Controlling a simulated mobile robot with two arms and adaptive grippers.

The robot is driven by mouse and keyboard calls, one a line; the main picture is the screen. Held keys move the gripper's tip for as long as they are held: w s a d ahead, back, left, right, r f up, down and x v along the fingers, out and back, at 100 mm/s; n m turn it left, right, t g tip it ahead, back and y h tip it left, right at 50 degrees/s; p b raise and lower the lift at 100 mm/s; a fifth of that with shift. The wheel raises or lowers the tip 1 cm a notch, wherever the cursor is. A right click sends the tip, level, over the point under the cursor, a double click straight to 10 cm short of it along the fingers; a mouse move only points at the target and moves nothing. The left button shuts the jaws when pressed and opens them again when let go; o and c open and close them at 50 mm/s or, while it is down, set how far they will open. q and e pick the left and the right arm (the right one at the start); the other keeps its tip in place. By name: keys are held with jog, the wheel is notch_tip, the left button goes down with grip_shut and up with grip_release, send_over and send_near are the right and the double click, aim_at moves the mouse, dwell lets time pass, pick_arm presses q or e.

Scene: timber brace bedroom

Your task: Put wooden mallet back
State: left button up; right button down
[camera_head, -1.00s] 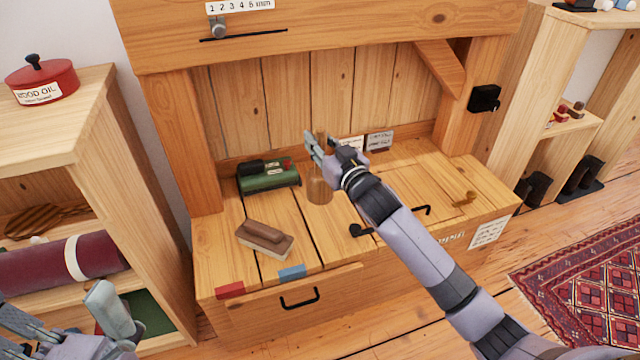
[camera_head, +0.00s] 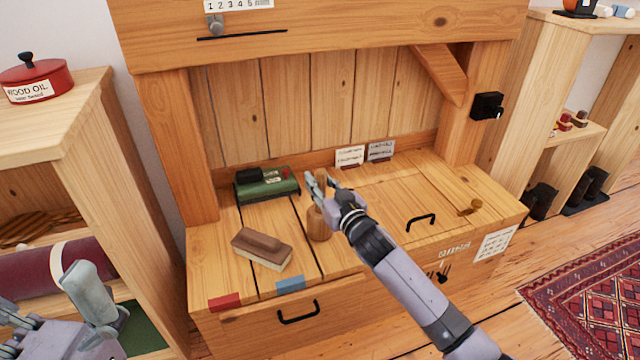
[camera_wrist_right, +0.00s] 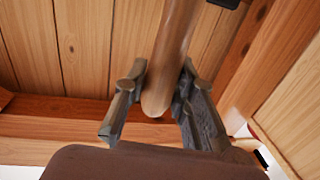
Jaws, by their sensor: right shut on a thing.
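The wooden mallet (camera_head: 319,224) has a round brown head and a thin handle pointing up. It is upright at the workbench top (camera_head: 375,213), right of the sanding block. I cannot tell whether its head touches the wood. My right gripper (camera_head: 319,188) is shut on the mallet's handle, above the head. In the right wrist view the handle (camera_wrist_right: 174,50) runs between the two fingers (camera_wrist_right: 160,100). My left gripper (camera_head: 58,300) is at the lower left, empty, with its fingers apart.
A green box-shaped tool (camera_head: 268,186) and a brown block brush (camera_head: 262,247) lie left of the mallet. Two small cards (camera_head: 365,154) stand behind. A black handle (camera_head: 421,221) and a brass piece (camera_head: 470,208) are to the right. Red and blue tabs mark the front edge.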

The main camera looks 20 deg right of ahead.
jog(key=c, duration=1.8)
grip_release()
jog(key=shift+f, duration=0.15)
jog(key=o, duration=0.5)
